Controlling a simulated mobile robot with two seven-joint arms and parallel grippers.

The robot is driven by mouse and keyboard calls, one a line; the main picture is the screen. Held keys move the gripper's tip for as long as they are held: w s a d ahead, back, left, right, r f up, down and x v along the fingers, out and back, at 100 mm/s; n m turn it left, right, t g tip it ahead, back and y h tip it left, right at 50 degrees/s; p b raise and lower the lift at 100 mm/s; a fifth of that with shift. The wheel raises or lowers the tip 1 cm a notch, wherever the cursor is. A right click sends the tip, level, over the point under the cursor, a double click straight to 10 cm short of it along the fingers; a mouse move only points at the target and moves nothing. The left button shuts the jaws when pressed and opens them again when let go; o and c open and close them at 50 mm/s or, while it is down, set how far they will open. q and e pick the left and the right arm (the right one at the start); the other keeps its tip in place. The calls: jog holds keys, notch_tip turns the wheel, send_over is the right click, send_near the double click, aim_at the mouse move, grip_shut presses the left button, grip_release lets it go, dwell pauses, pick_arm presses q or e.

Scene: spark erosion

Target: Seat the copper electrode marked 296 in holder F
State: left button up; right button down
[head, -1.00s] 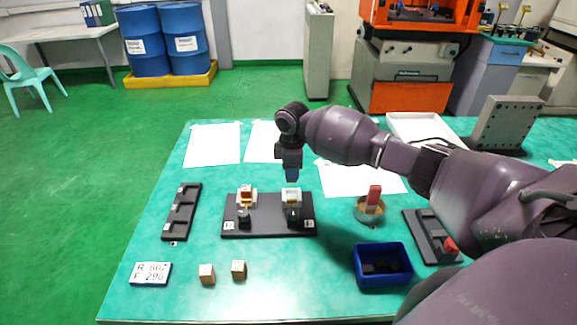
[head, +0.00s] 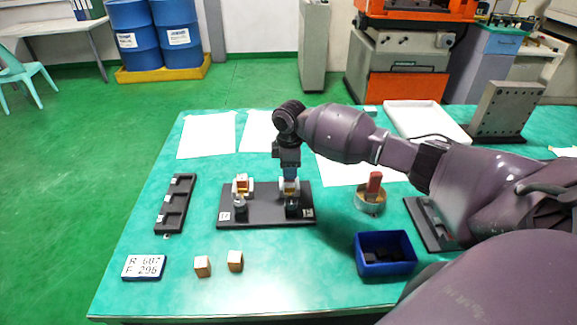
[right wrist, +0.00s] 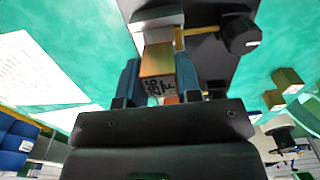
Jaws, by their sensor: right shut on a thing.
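My right gripper (head: 290,176) is shut on a copper electrode (right wrist: 158,64) marked "296 F", which sits between its blue fingers in the right wrist view. The gripper points down onto the right-hand holder (head: 291,189) of the black base plate (head: 265,217). In the wrist view the electrode's far end meets the pale holder block (right wrist: 157,24); I cannot tell how deep it sits. The left-hand holder (head: 242,188) has a copper-coloured piece in it. The plate's small tags are too small to read. A card (head: 144,267) pairs F with 296. My left gripper is not in view.
Two copper blocks (head: 202,266) (head: 235,260) stand at the front. A dark slotted rack (head: 175,205) lies left. A round tin (head: 369,203) with a red-handled thing and a blue bin (head: 385,270) stand right. White sheets (head: 207,135) lie behind the plate.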

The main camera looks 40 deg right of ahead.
jog(key=shift+f+b, duration=0.5)
jog(key=shift+f, duration=0.4)
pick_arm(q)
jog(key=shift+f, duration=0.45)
pick_arm(e)
jog(key=shift+f, duration=0.65)
jog(key=shift+f, duration=0.15)
jog(key=c, duration=0.7)
grip_release()
jog(key=shift+c, duration=0.2)
notch_tip(320, 180, up, 9)
jog(key=shift+r+p, duration=0.15)
jog(key=shift+p, duration=0.6)
jog(key=shift+r, duration=0.7)
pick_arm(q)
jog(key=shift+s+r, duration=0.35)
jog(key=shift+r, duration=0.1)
